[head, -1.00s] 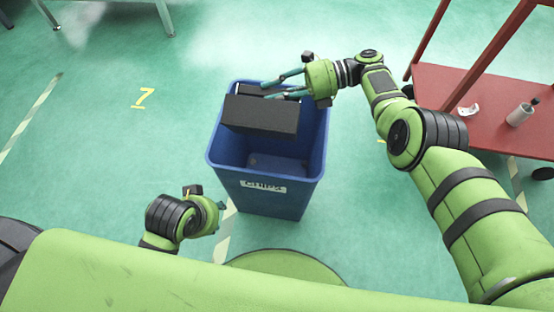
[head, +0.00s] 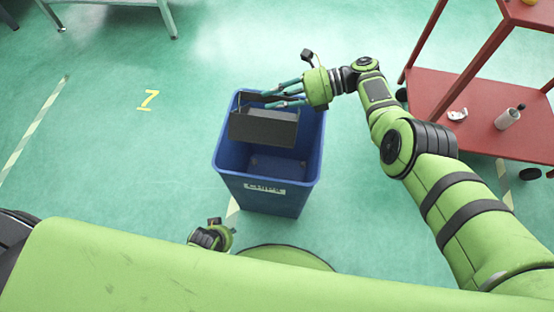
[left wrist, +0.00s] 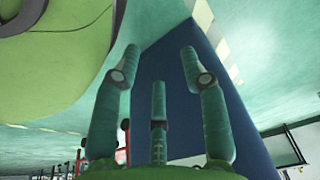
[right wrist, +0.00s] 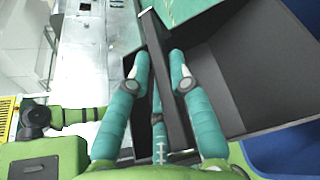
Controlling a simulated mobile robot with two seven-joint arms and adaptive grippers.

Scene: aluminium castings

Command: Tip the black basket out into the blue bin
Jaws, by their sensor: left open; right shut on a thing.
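The black basket (head: 262,129) is held tilted over the mouth of the blue bin (head: 266,198), its lower part inside the rim. My right gripper (head: 268,99) is shut on the basket's rim, at the bin's far side. In the right wrist view, the fingers (right wrist: 158,65) straddle the basket's wall, and the visible inside of the basket (right wrist: 245,70) is dark with no contents seen. My left gripper (head: 222,236) is low at the near left of the bin, empty; in the left wrist view its fingers (left wrist: 158,65) are spread, with the bin's blue wall (left wrist: 175,75) beyond.
A red shelf unit (head: 470,100) stands at the right with a bottle (head: 508,118) and a small white item (head: 457,114). A grey table (head: 115,3) is at the top left. The green floor left of the bin is clear.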

